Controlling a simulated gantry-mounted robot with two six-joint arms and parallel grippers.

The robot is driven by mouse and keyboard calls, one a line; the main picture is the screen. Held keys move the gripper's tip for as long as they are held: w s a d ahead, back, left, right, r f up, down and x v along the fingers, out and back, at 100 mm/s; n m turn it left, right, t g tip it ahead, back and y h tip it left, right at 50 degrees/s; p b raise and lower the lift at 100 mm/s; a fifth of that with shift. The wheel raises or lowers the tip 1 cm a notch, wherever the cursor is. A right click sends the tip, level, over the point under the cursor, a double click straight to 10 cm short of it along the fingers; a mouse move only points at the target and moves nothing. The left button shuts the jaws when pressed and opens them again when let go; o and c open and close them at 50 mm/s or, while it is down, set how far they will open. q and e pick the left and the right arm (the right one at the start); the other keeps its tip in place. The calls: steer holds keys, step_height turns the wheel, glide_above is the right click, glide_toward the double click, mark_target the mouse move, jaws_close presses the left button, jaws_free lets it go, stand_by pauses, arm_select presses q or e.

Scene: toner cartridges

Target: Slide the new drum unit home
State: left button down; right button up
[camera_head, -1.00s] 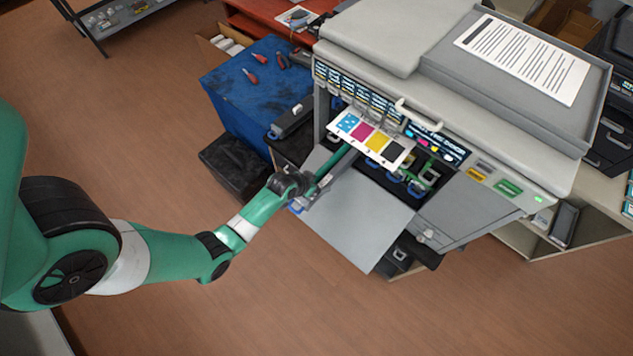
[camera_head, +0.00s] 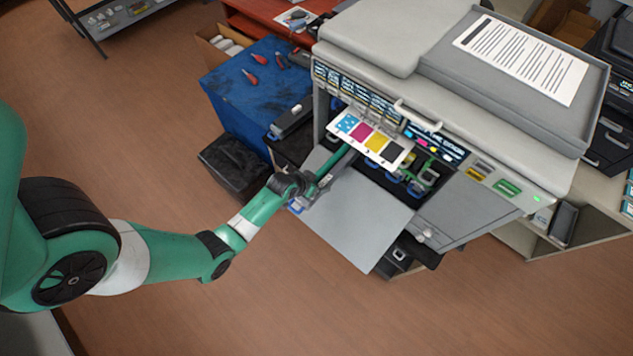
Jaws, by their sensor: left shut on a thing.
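The printer (camera_head: 470,190) stands at the right with its front open and a grey front cover (camera_head: 355,222) folded down. The drum unit (camera_head: 325,192) is a long grey piece with a blue end (camera_head: 295,207); it lies slanted above the cover, its far end toward the opening below the colour label card (camera_head: 371,139). My left gripper (camera_head: 308,187) is shut on the drum unit near its outer end. The fingers are small and partly hidden by the wrist. The card hides where the far end of the unit meets the printer. My right gripper is not in view.
A blue-topped table (camera_head: 235,85) with red-handled tools stands at the left, with a black bin (camera_head: 233,168) in front. The floor (camera_head: 150,180) in front is clear.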

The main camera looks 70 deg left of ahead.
mark_target(331, 166)
arm_select(q)
steer(key=shift+w+a+r+b, duration=0.1)
steer(key=shift+w+a+b, duration=0.2)
steer(key=shift+w, duration=0.2)
steer(key=shift+w+a+b, duration=0.2)
steer(key=shift+w+a, duration=0.05)
steer(key=shift+w, duration=0.25)
steer(key=shift+w, duration=0.15)
steer(key=shift+w+a+b, duration=0.45)
steer(key=shift+w+b, duration=0.2)
steer(key=shift+w, duration=0.05)
steer(key=shift+w+a, duration=0.1)
steer(key=shift+w, duration=0.1)
steer(key=shift+w+a+b, duration=0.3)
steer(key=shift+w+b, duration=0.25)
steer(key=shift+w, duration=0.05)
steer(key=shift+w+a+b, duration=0.3)
steer(key=shift+w+b, duration=0.2)
steer(key=shift+w, duration=0.05)
steer(key=shift+w+a+b, duration=0.25)
steer(key=shift+w+b, duration=0.05)
steer(key=shift+w, duration=0.15)
